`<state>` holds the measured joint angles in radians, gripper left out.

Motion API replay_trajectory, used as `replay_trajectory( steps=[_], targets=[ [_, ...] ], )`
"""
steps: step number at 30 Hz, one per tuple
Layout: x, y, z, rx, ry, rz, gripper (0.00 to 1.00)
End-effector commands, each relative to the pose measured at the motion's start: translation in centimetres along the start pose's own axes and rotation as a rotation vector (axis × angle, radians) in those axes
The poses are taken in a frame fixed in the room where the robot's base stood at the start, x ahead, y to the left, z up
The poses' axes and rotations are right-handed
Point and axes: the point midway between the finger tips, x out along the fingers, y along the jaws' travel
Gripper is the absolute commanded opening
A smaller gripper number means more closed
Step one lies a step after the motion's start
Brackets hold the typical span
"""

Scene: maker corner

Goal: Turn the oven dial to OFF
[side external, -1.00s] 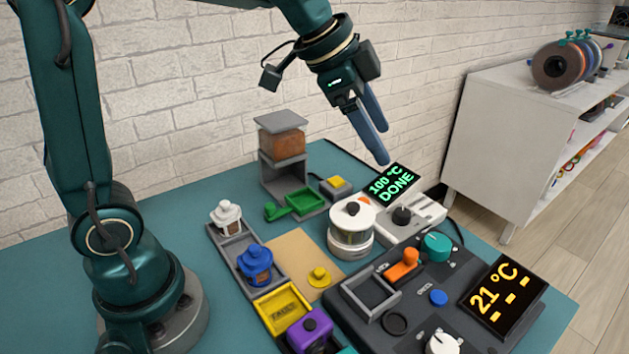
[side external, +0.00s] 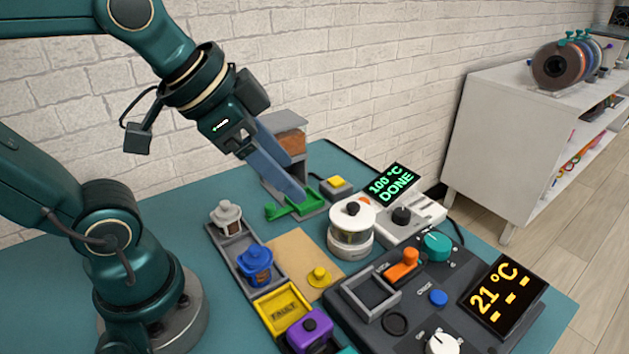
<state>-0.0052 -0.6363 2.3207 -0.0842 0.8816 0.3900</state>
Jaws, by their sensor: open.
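My gripper (side external: 298,190) is open and empty, with its fingers slanting down to the right over the green scoop (side external: 310,202) and in front of the grey stand with a brown-filled hopper. A black dial (side external: 401,217) sits on a pale unit beside a display (side external: 390,184) reading "100 °C DONE". A teal knob (side external: 436,246) and a white dial (side external: 442,344), cut by the bottom edge, are on the dark panel with a display (side external: 503,297) reading "21 °C". No label shows which is the oven dial. Its pointer setting is too small to read.
A white-lidded glass pot (side external: 351,228) stands between my gripper and the black dial. White and blue lidded jars (side external: 256,262), a yellow FAULT tray (side external: 283,309) and a purple jar (side external: 310,329) line the front left.

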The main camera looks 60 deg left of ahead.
Motion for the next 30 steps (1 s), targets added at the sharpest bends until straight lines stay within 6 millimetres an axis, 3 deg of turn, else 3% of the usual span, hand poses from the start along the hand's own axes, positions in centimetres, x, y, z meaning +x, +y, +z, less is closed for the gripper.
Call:
replay_trajectory(
  steps=[6,12,24,26,30],
  targets=[
    [0.6,0.5,3.8,-0.163,-0.049,-0.027,0.71],
    [1.3,0.5,5.6,-0.281,-0.098,-0.043,0.71],
    [1.2,0.5,5.5,-0.326,-0.096,-0.047,0.71],
    [1.2,0.5,5.5,-0.324,-0.096,-0.047,0.54],
    [1.1,0.5,5.1,-0.273,-0.082,-0.042,0.54]
  ],
)
